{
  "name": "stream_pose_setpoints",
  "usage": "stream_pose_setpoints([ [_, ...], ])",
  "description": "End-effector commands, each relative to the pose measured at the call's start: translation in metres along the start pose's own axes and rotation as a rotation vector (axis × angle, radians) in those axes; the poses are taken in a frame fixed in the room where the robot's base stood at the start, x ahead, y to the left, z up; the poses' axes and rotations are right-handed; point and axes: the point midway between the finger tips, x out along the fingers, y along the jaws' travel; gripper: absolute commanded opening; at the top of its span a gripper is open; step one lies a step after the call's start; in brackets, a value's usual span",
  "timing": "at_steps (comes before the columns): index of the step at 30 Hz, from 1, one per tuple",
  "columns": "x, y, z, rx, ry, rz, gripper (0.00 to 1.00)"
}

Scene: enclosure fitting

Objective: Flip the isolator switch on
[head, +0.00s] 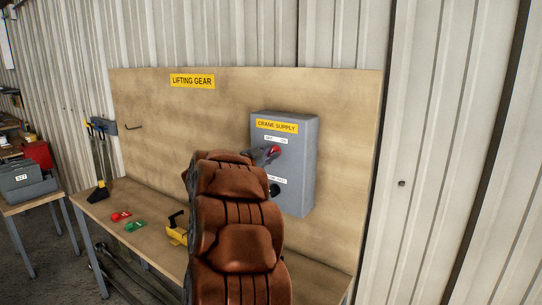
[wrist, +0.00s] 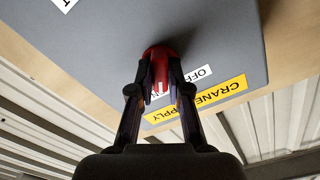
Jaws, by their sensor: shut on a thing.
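A pale mark on the handle points down in that view, toward the partly hidden label beside OFF (wrist: 198,74). In the head view my gripper (head: 264,153) is at the handle, and my brown-covered arm hides the box's lower left.
A black knob (head: 275,190) is lower on the box, by another white label. The bench (head: 150,215) holds a red and a green item (head: 134,226) and a yellow item (head: 176,236). A "LIFTING GEAR" sign (head: 192,81) tops the board. The board right of the box is clear.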

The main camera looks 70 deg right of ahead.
Motion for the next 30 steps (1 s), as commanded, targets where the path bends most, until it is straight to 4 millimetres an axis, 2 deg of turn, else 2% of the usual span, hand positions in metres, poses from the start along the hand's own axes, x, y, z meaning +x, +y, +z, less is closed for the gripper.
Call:
stream_pose_setpoints([
  [5,0.001,0.004,0.003,0.001,-0.005,0.009,0.0],
  [6,0.001,0.004,0.003,0.001,-0.005,0.01,0.21],
  [12,0.001,0.003,0.002,0.001,-0.004,0.006,0.41],
  [23,-0.003,0.001,0.001,0.0,-0.003,0.003,0.42],
  [26,-0.01,0.001,0.001,0.001,-0.004,0.002,0.42],
  [30,-0.031,0.0,-0.001,0.004,-0.004,0.0,0.42],
])
